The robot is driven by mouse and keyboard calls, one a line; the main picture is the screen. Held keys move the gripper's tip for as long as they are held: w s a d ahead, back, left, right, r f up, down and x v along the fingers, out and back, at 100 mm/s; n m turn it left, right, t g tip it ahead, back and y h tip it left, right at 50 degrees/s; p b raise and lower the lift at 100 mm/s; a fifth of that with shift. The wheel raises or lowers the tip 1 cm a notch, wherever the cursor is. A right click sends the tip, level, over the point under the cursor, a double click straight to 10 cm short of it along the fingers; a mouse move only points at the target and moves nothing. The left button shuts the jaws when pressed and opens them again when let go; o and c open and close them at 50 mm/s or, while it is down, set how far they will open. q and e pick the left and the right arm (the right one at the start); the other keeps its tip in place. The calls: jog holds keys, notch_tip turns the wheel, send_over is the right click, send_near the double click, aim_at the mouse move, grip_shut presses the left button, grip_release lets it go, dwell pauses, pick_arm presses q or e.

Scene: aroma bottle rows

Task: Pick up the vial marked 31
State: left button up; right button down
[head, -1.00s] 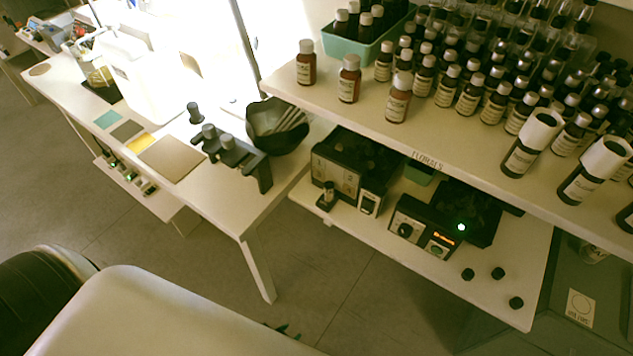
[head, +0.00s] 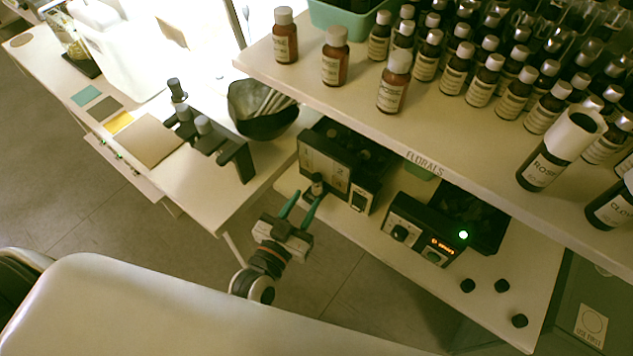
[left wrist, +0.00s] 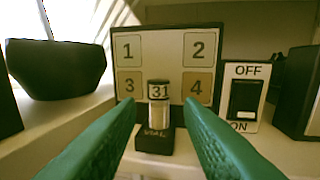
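The vial marked 31 (left wrist: 158,110) stands upright in a small black holder labelled VIAL (left wrist: 155,141), in the middle of the left wrist view. In the head view the vial (head: 317,184) is a small dark shape at the front of the black device on the lower shelf. My left gripper (head: 301,208) has green fingers, apart and pointing at the vial. In the left wrist view the left gripper (left wrist: 158,112) is open, with one finger on each side of the vial's line and nothing held. Whether the fingertips reach beside the vial is unclear. My right gripper is not in view.
Behind the vial is a panel with squares 1 to 4 (left wrist: 167,58); an OFF/ON switch (left wrist: 245,98) is to its right. A dark bowl (head: 262,108) stands to the left. The FLORALS shelf (head: 380,133) with many bottles overhangs from above. A control box (head: 425,232) is to the right.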

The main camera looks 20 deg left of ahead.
aim_at(314, 186)
pick_arm(q)
jog(key=w, duration=0.5)
jog(key=shift+w+d+f, duration=0.3)
jog(key=shift+d, duration=0.1)
jog(key=shift+s, duration=0.1)
jog(key=shift+c, duration=0.4)
grip_shut()
jog(key=shift+r, duration=0.15)
